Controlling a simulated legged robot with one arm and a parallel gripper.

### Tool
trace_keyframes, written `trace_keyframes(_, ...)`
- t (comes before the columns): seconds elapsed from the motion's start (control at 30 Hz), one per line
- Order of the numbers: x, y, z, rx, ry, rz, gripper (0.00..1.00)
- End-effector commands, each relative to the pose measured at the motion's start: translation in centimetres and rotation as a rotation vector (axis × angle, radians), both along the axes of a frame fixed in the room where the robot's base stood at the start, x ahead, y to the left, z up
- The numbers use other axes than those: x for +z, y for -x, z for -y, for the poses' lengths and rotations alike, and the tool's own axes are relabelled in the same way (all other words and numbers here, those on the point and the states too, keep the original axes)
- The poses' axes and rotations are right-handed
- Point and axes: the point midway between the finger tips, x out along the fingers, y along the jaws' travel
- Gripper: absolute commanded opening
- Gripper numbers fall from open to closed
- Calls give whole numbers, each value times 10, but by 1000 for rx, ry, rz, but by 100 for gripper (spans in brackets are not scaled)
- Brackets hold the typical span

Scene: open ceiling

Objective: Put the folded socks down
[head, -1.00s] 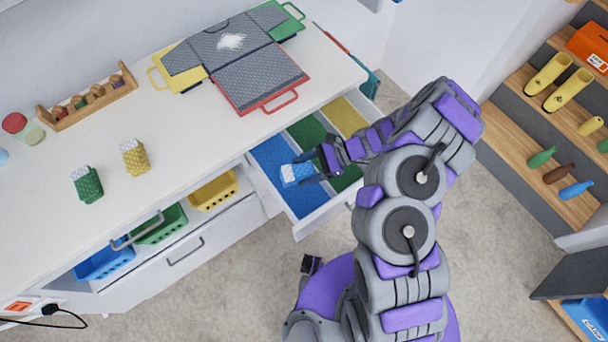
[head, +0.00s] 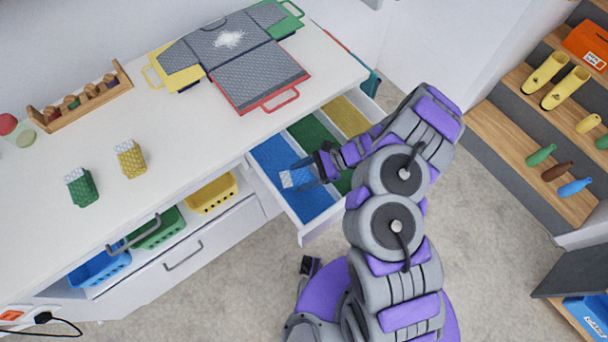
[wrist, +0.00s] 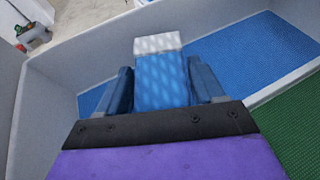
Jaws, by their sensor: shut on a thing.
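The folded socks (head: 297,179), blue with a white patterned end, are in the open drawer's blue compartment (head: 314,205). My gripper (head: 305,174) is shut on them, reaching in from the right. In the wrist view the socks (wrist: 161,78) sit between the two dark blue fingers of my gripper (wrist: 163,88), white end pointing away. They are low inside the compartment walls. I cannot tell whether they touch the blue floor.
The drawer also has a green compartment (head: 310,133) and a yellow one (head: 346,116), both looking empty. On the counter (head: 180,200) stand a green sock bundle (head: 82,187) and a yellow one (head: 131,159). Blue, green and yellow baskets (head: 212,193) sit below the counter.

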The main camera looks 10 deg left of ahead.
Motion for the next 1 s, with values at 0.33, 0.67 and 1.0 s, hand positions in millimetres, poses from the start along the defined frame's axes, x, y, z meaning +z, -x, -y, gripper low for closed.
trace_keyframes(0.33,-3,3,0,6,1,-6,86)
trace_keyframes(0.67,-2,3,-1,6,0,-5,94)
trace_keyframes(1.0,21,-8,19,1,1,-4,94)
